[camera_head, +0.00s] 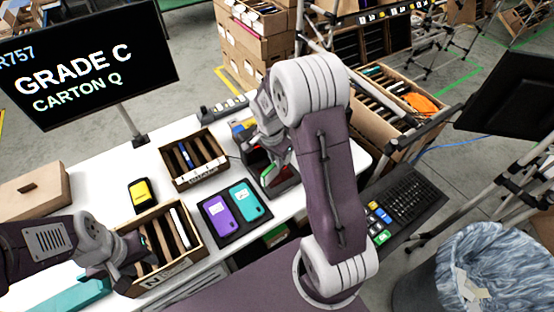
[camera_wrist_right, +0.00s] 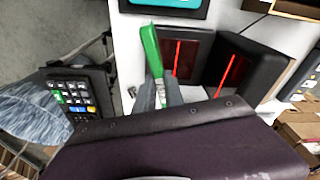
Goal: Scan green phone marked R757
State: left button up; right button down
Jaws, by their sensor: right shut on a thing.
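The green phone (camera_wrist_right: 152,50) is shut in my right gripper (camera_wrist_right: 160,95), held on edge beside the scanner (camera_wrist_right: 240,66), whose dark windows show red lines. In the head view the green phone (camera_head: 267,174) shows as a small green edge by the scanner (camera_head: 284,184); my right arm hides much of it. The screen (camera_head: 85,60) reads R757, GRADE C, CARTON Q. My left gripper (camera_head: 128,268) is at the left edge of the near carton (camera_head: 160,250); its fingertips are too unclear to tell their opening.
A purple phone (camera_head: 218,216) and a teal phone (camera_head: 246,199) lie on a dark pad. Another divided carton (camera_head: 194,160) stands behind. A keypad (camera_head: 381,214) and a bin with a blue liner (camera_head: 488,275) are at the right.

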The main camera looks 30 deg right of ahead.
notch_tip(320, 180, up, 5)
jog(key=p, duration=0.4)
jog(key=shift+r, duration=0.1)
